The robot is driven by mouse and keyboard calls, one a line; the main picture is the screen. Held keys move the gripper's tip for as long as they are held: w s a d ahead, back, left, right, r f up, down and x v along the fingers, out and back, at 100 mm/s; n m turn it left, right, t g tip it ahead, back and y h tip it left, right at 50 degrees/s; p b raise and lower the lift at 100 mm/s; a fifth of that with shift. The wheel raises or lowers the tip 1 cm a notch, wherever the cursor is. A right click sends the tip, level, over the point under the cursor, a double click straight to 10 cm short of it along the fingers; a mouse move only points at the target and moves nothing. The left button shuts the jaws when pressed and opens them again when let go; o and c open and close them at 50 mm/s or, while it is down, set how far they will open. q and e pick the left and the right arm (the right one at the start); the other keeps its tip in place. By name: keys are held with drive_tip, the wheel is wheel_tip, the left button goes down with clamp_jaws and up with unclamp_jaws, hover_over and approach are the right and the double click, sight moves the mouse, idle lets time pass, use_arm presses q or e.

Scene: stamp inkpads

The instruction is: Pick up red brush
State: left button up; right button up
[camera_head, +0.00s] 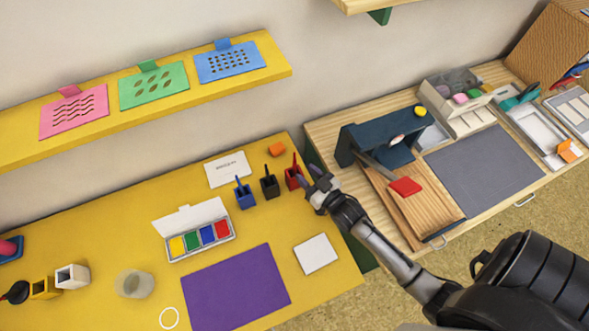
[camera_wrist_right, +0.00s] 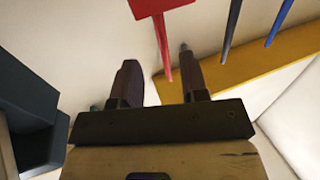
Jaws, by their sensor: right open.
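The red brush stands upright in a red holder (camera_head: 291,180), with its thin red handle (camera_head: 295,161) sticking up, on the yellow table near its back right corner. My right gripper (camera_head: 308,179) is open just to the right of the holder. In the right wrist view, the red handle (camera_wrist_right: 163,50) reaches from the red holder (camera_wrist_right: 160,6) toward the space between the spread fingers of my right gripper (camera_wrist_right: 160,82). I cannot tell whether the handle touches a finger. My left gripper is out of view.
A black holder (camera_head: 270,187) and a blue holder (camera_head: 244,197), each with a brush, stand close on the left. A paint box (camera_head: 202,249) and purple mat (camera_head: 236,287) lie in front. A dark blue stand (camera_head: 378,139) is on the wooden desk to the right.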

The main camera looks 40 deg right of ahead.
sight(295, 164)
drive_tip(key=shift+w+a, duration=0.15)
drive_tip(key=shift+w, duration=2.55)
clamp_jaws()
